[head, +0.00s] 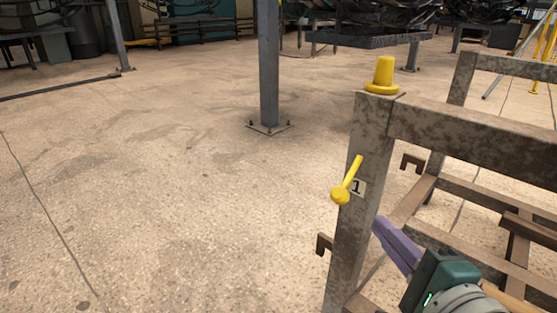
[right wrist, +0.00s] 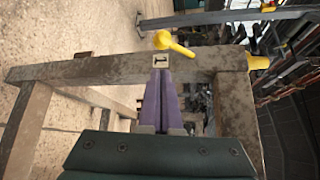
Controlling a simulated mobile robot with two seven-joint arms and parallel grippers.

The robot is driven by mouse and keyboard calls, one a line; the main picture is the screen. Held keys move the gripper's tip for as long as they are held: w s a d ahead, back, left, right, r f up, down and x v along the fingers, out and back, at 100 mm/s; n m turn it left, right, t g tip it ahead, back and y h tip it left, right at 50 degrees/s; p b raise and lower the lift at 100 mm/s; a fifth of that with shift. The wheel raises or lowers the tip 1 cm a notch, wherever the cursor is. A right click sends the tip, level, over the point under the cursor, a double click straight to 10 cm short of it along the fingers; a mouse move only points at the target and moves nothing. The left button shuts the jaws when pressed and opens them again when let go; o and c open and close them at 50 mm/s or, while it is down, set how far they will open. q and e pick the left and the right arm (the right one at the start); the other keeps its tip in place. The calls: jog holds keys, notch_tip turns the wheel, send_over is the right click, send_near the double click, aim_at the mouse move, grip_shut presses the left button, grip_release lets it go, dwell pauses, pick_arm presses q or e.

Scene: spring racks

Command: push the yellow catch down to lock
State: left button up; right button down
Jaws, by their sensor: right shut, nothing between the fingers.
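In the right wrist view the catch (right wrist: 172,42) lies beyond the fingertips (right wrist: 162,74), which point at the number plate (right wrist: 160,60). I cannot tell whether the fingertips touch the post. My left gripper is not in view.
A yellow cap (head: 382,76) stands on top of the rack post. Rusty hooks (head: 324,243) stick out from the rack's posts. A grey column (head: 268,65) is bolted to the floor behind. The concrete floor (head: 150,190) to the left is clear.

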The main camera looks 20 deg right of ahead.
aim_at(346, 183)
jog(key=b+x, duration=0.2)
jog(key=x, duration=0.6)
jog(key=shift+w+d, duration=0.1)
jog(key=shift+w, duration=0.15)
jog(key=shift+s+a+r+p, duration=0.15)
jog(key=shift+a+r+p, duration=0.15)
jog(key=shift+a+p, duration=0.35)
jog(key=shift+d+r, duration=0.1)
